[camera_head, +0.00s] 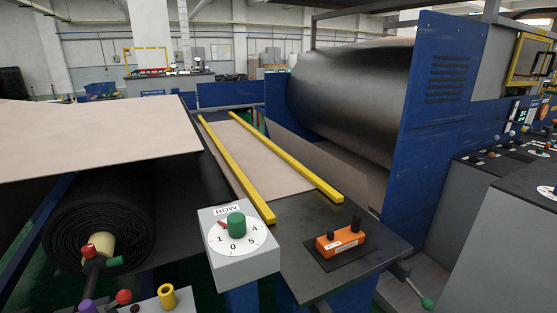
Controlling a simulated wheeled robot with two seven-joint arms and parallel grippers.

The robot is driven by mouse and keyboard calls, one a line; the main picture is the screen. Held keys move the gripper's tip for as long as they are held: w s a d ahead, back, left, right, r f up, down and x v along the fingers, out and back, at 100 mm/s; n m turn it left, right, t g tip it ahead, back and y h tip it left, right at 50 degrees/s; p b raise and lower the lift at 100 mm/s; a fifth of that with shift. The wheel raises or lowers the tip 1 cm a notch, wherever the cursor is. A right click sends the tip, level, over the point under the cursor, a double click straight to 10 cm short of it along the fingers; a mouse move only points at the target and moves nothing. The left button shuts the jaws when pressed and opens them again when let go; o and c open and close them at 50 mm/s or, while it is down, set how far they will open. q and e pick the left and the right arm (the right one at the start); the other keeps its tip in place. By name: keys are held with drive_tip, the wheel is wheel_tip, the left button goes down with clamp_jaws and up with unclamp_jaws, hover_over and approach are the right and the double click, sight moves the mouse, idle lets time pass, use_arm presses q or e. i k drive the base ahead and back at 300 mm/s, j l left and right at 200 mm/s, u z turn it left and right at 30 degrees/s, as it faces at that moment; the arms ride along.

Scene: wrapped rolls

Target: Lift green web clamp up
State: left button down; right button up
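No part is plainly marked as the web clamp, and several green parts show. A lever (412,289) with a green knob (427,303) angles down and right from the dark table's right side. A short green grip (115,261) sits beside the black roll's core at the left. A green dial knob (236,223) is on the grey box marked BOW. I cannot tell which one is the clamp. Neither of my grippers is in view.
Two yellow bars (236,168) (286,156) flank a beige web. An orange box (341,241) sits on the dark table (310,285). A black roll (105,215) lies left; a large dark roll (350,95) stands behind a blue panel (432,130). Control consoles (500,220) are at the right.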

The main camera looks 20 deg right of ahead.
sight(427, 304)
drive_tip(key=z, duration=0.45)
drive_tip(key=k+z, duration=0.1)
drive_tip(key=z, duration=0.4)
drive_tip(key=k+l+z, duration=0.1)
drive_tip(key=z, duration=0.85)
drive_tip(key=i+l+u, duration=0.15)
drive_tip(key=i+l, duration=0.3)
drive_tip(key=i+l+u, duration=0.1)
drive_tip(key=i+l, duration=0.35)
drive_tip(key=l, duration=0.25)
